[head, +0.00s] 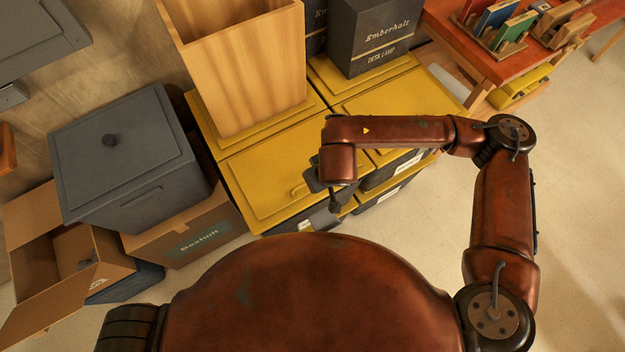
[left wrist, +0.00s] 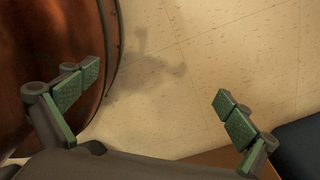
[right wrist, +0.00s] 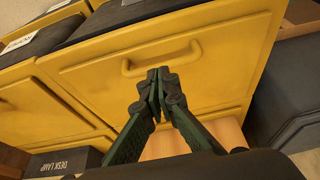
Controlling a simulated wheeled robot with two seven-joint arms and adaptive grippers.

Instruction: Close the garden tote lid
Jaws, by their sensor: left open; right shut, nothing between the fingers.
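The nearest yellow-lidded tote has its lid (head: 262,178) lying flat over a dark body, with a loop handle (head: 299,191) near its front edge. A white label on its front is too small to read. In the right wrist view the yellow lid (right wrist: 215,75) fills the middle, with the handle (right wrist: 160,56) just beyond my fingertips. My right gripper (right wrist: 159,76) is shut and empty, over the lid beside the handle; I cannot tell whether it touches. My left gripper (left wrist: 160,100) is open and empty above bare floor, outside the head view.
A tall wooden box (head: 245,75) and a dark desk lamp box (head: 372,38) stand on neighbouring yellow lids. A grey lidded bin (head: 125,150) sits on a cardboard box (head: 190,232) at left, beside an open carton (head: 60,265). A red table (head: 505,62) stands back right. Floor at right is clear.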

